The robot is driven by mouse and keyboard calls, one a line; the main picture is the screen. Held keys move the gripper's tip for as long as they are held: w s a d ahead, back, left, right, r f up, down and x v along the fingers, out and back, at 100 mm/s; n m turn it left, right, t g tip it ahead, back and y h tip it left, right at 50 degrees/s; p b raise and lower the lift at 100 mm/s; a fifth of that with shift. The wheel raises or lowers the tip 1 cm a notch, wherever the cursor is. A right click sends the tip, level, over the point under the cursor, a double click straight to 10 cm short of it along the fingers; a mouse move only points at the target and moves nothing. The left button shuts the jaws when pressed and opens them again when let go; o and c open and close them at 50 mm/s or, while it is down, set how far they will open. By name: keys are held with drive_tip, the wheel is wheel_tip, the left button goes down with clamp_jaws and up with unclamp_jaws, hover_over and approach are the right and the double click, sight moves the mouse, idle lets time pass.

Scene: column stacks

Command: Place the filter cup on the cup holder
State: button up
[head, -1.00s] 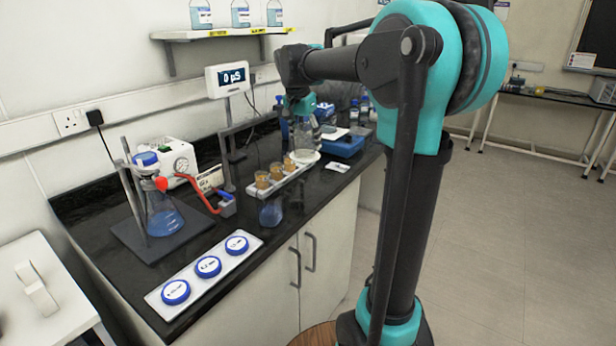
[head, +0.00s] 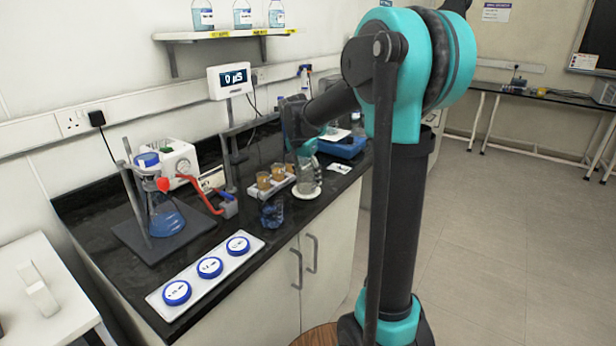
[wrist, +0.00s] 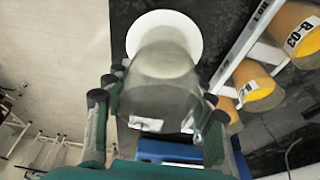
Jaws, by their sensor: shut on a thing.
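My gripper (head: 300,140) is shut on the clear filter cup (head: 306,172), above the right side of the black bench. The cup also shows in the wrist view (wrist: 165,75), between my fingers (wrist: 158,115), with a white disc (wrist: 165,27) at its far end. In the head view the disc shows under the cup; I cannot tell whether it touches the bench. I cannot tell for sure which thing is the cup holder. A stand with a flask of blue liquid (head: 168,220) is at the left, with a blue-topped part (head: 147,159) above.
A white rack with amber cups (head: 264,180) stands just left of my gripper. A blue translucent object (head: 272,213) sits near the bench's front edge. A white tray (head: 210,268) holds three blue lids. A pump (head: 178,158) with red tubing is behind the flask.

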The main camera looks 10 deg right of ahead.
drive_tip(key=o, duration=1.2)
drive_tip(key=shift+f, duration=0.1)
drive_tip(key=shift+c, duration=0.2)
drive_tip(key=v, duration=1.2)
